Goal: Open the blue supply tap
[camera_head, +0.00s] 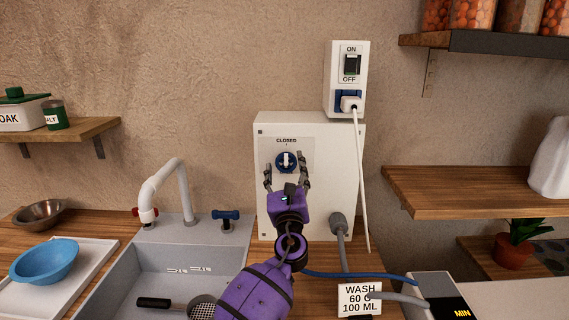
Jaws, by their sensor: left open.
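A round blue tap knob (286,161) with a white handle bar is mounted on a white wall box (325,135). The bar stands upright, under a mark labelled CLOSED. My left gripper (286,173) reaches up in front of the box, on a purple arm. Its two dark fingers are open, one on each side of the knob's lower part. I cannot tell whether they touch it. A second blue tap handle (226,214) is on the sink's back rim, to the left. My right gripper is not in view.
A grey sink (160,262) with a white spout (165,185) lies left. A switch box (346,80) above has a white cord hanging down the box's right side. A grey hose connector (338,224), blue hose and WASH card (359,299) are at lower right. Shelves flank both sides.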

